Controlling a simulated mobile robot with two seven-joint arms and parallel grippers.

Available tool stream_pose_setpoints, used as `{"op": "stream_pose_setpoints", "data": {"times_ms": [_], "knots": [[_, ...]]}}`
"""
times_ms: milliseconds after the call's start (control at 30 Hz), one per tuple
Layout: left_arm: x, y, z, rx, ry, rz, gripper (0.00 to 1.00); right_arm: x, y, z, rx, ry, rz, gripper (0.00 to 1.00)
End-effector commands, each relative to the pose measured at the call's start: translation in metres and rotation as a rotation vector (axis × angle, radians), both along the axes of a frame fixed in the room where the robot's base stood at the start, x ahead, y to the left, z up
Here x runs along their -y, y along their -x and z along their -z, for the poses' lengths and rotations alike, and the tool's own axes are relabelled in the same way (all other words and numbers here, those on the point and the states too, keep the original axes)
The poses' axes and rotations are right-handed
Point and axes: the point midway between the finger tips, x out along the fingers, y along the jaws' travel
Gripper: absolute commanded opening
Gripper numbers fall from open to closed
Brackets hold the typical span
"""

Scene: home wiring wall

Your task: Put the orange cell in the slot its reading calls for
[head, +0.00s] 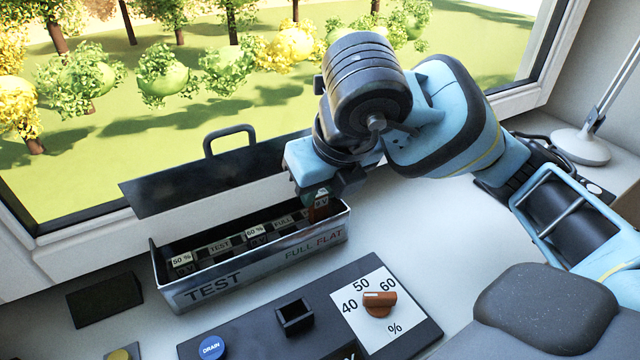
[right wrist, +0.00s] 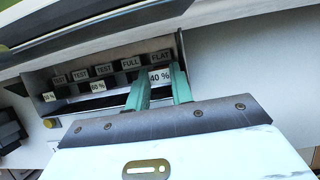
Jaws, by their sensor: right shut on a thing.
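My right gripper (head: 318,194) is shut on the orange cell (head: 319,210) at the right end of the open metal test box (head: 255,279). The cell's lower part is hidden by the box wall, so I cannot tell whether it is fully seated. In the right wrist view a "40 %" tag (right wrist: 160,78) shows between the green fingertips, just in front of the FLAT label (right wrist: 160,57). The FULL label (right wrist: 130,64) and several TEST labels stand to its left. Tags reading 50 % (head: 181,260) and 60 % (head: 254,231) sit farther left in the box. My left gripper is out of view.
The box's raised dark lid (head: 200,185) stands behind it. In front is a dark tester panel with a blue DRAIN button (head: 211,347), an empty black socket (head: 294,317) and an orange-brown knob (head: 379,303) on a 40-50-60 % dial. A lamp base (head: 581,147) stands at right.

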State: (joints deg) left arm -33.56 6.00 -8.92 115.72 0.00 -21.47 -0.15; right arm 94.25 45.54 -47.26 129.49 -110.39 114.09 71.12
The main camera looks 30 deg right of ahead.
Motion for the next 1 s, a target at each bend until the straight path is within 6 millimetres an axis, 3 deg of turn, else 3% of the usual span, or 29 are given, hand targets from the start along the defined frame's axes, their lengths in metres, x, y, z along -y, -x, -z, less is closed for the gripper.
{"op": "stream_pose_setpoints", "data": {"times_ms": [1000], "knots": [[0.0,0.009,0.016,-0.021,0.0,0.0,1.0,0.0,0.0,0.022,0.0,0.0,0.0,0.0]]}}
